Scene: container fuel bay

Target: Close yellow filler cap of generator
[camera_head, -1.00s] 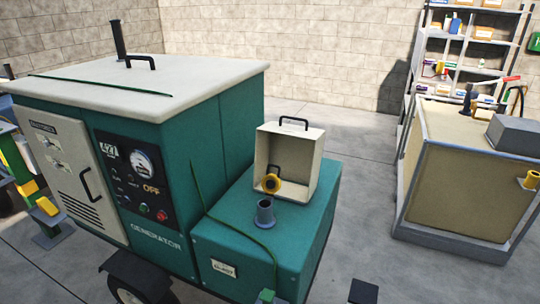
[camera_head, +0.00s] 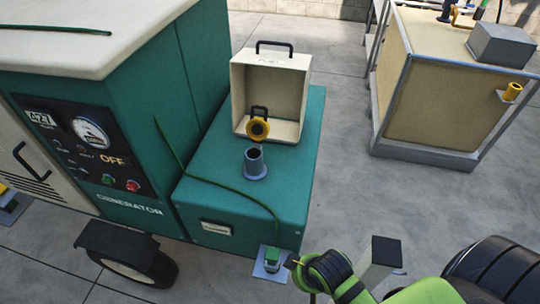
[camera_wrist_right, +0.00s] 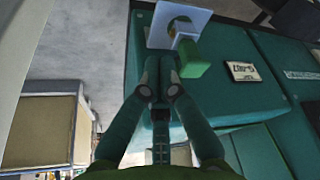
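The teal generator (camera_head: 140,120) fills the left of the head view, with a lower teal tank section at its right. The blue-grey filler neck (camera_head: 255,165) stands upright on that section, its top opening uncovered. My left gripper is out of view.
A green clamp-like block on a pale plate (camera_head: 267,265) sits at the tank's front corner, close to my right gripper; a green cable (camera_head: 215,197) runs to the corner. A grey post (camera_head: 384,255) stands nearby. A tan tank with a yellow-capped spout (camera_head: 512,92) stands right.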

